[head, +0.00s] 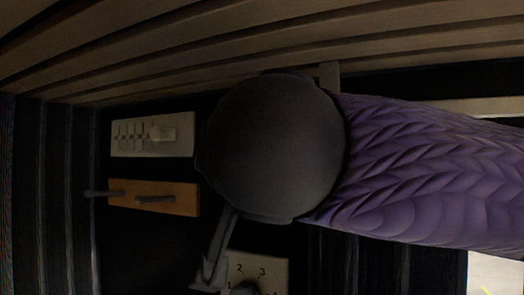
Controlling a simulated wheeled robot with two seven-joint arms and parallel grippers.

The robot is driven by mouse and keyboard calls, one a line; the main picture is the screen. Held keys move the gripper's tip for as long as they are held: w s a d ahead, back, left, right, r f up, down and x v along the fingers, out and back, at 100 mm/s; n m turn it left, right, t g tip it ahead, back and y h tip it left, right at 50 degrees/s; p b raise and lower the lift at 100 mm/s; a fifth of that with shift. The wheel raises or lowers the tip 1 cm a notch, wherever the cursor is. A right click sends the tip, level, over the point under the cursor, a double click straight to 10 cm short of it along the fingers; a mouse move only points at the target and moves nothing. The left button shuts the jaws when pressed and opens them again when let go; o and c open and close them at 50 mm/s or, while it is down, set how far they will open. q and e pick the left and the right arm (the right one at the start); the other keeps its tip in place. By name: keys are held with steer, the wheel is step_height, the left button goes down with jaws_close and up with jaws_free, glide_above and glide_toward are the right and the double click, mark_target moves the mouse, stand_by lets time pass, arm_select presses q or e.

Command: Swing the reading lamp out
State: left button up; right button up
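I cannot make out the reading lamp for sure in the head view. A slim grey rod with a small foot (213,262) juts out below a large dark round part, and a short grey piece (330,76) shows above it. I cannot tell whether either belongs to the lamp. The dark round part and the purple scaled sleeve coming in from the right look like my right arm. They fill the middle and right of the view and hide what lies behind. My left arm and gripper are not in view.
Slatted wood (300,50) runs across the top. On the dark wall at the left are a pale switch panel (125,148) and an orange-brown board (185,190) with dark pegs. A pale numbered dial plate (270,268) sits at the bottom.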

steer(key=shift+a, duration=0.1)
steer(key=c, duration=0.7)
stand_by(0.6)
steer(key=o, duration=1.2)
steer(key=shift+s, duration=0.1)
steer(key=shift+s+f+b, duration=0.1)
steer(key=shift+s+b, duration=0.2)
steer(key=shift+b, duration=0.05)
steer(key=b+v, duration=0.4)
steer(key=v, duration=0.5)
steer(key=shift+s+b, duration=0.15)
steer(key=shift+b, duration=0.2)
